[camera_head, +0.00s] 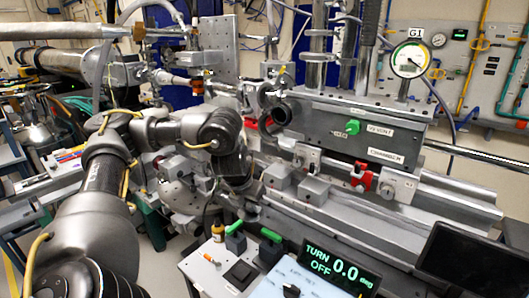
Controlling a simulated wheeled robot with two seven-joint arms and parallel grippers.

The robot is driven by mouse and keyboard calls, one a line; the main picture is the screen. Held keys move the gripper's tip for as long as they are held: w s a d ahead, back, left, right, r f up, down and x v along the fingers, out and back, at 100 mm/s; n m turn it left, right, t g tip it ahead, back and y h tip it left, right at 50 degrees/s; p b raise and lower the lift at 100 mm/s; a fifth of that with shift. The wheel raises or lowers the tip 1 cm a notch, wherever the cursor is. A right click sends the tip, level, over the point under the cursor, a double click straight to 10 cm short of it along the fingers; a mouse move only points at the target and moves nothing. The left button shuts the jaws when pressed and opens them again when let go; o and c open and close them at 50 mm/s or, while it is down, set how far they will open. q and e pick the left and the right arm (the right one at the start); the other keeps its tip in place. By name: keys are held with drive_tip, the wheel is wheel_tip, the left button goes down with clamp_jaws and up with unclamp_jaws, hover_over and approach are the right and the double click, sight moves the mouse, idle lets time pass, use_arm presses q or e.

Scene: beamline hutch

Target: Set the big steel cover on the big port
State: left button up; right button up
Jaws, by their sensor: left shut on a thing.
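My left arm comes in from the left and bends down at its wrist in the middle. My left gripper (243,200) points down in front of the beamline bench, and its fingers are small and partly hidden among grey metal parts. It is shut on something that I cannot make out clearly. A round steel disc with bolt holes (177,186), which looks like the big steel cover, shows just left of the gripper. I cannot tell whether they touch. A round dark opening (283,112) at the left end of the grey chamber (350,127) may be the big port. My right gripper is out of view.
A control panel reading "TURN OFF 0.0 deg" (343,270) and a small table with green-handled items (235,240) stand at the front. A dark monitor (462,256) is at right. A round gauge (409,59) stands above the chamber. Hoses and pipes crowd the left.

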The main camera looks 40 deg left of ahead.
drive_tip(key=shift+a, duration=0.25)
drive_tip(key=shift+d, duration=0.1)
